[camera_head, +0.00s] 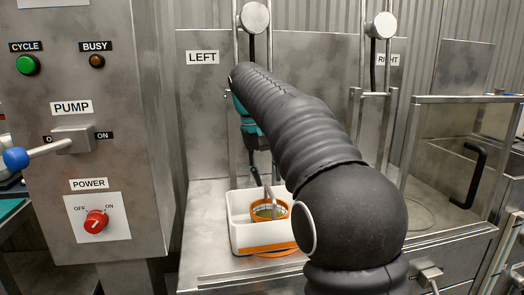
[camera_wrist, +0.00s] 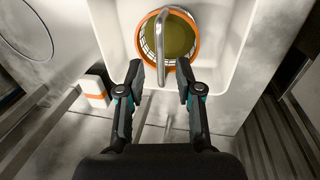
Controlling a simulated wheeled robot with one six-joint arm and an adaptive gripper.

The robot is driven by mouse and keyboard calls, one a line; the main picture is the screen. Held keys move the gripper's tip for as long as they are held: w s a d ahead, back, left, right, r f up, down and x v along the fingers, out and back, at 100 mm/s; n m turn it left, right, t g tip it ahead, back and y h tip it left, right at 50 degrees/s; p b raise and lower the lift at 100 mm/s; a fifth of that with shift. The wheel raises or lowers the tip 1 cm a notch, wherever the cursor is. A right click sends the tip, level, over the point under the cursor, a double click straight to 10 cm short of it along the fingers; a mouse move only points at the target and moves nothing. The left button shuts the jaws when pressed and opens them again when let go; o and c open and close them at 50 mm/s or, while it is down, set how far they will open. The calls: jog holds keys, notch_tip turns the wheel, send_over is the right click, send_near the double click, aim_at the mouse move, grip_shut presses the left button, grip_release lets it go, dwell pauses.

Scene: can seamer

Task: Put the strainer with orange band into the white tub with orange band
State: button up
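The white tub with orange band (camera_head: 240,236) stands on the metal deck under the LEFT sign. Its inside also shows in the wrist view (camera_wrist: 112,45). The strainer with orange band (camera_head: 257,213) is upright within the tub's walls; whether it rests on the tub floor I cannot tell. In the wrist view its orange rim (camera_wrist: 143,37) surrounds an olive-coloured inside, and a grey metal handle rises from it. My gripper (camera_wrist: 160,66) is above the strainer, fingers apart on either side of the handle, with gaps visible. My arm hides part of the head view to the right.
A small white piece with an orange band (camera_wrist: 97,91) lies beside the tub. A control panel (camera_head: 95,130) with a pump lever and red power knob stands left. An open-topped bay with a black handle (camera_head: 468,177) is at the right.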

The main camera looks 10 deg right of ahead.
jog(key=r, duration=0.3)
jog(key=a+r, duration=0.1)
jog(key=r, duration=0.1)
jog(key=shift+r, duration=0.4)
jog(key=s+d+f+t+y, duration=0.1)
jog(key=s+f, duration=0.2)
jog(key=s, duration=0.4)
jog(key=s+d+f+t, duration=0.1)
jog(key=s+f+t, duration=0.1)
jog(key=s, duration=0.5)
jog(key=s+f+t+y, duration=0.1)
jog(key=s+f+t, duration=0.1)
jog(key=s+f, duration=1.3)
jog(key=shift+s+f+t, duration=0.15)
jog(key=shift+f+t, duration=0.15)
jog(key=shift+f, duration=0.5)
jog(key=shift+o, duration=0.3)
